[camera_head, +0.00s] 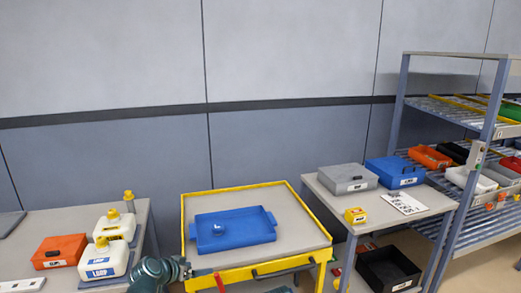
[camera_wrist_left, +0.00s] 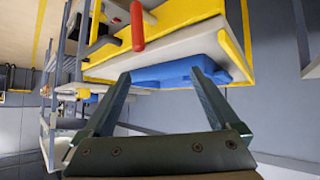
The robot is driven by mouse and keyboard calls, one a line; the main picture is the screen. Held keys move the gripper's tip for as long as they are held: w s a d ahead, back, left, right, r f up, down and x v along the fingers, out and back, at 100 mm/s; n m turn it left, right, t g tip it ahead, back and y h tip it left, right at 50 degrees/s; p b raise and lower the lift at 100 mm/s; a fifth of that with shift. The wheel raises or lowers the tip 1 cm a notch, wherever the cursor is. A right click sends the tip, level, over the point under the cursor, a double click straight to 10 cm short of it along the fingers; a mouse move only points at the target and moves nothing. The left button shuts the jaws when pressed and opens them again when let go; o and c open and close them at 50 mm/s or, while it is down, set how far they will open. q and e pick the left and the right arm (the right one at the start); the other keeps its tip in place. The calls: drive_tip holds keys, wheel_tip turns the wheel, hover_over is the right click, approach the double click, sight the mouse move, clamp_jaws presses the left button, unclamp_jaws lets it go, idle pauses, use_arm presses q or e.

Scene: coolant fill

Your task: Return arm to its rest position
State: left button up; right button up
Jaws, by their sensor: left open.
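My left gripper (camera_head: 188,272) shows at the bottom of the head view, in front of the left corner of the yellow-edged cart (camera_head: 264,272). In the left wrist view its two fingers (camera_wrist_left: 160,74) are spread apart with nothing between them. The blue tray (camera_head: 250,228) lies on the cart top, with a small round item (camera_head: 218,229) in it. The tray also shows past the fingertips in the left wrist view (camera_wrist_left: 165,73). My right gripper is not in view; a dark sliver at the bottom edge may be part of that arm.
A left table holds white jugs (camera_head: 103,262) and an orange box (camera_head: 60,250). A red handle (camera_head: 219,283) stands close to my left gripper.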

use_arm(q)
drive_tip(key=s+d+f+m+g+y+p, duration=0.1)
drive_tip(key=s+d+f+g, duration=0.15)
drive_tip(key=s+d, duration=0.35)
drive_tip(key=s+d+f+g, duration=0.2)
drive_tip(key=s+d+g, duration=0.1)
drive_tip(key=s+d, duration=0.3)
drive_tip(key=s+d+g+y, duration=0.1)
drive_tip(key=s+g+y, duration=0.1)
drive_tip(key=s, duration=0.3)
drive_tip(key=s+d+f+n+g+y+p, duration=0.1)
drive_tip(key=s+d+g+y, duration=0.1)
drive_tip(key=s, duration=0.4)
drive_tip(key=shift+s+f+y, duration=0.15)
drive_tip(key=shift+s+y, duration=0.15)
drive_tip(key=shift+y, duration=0.3)
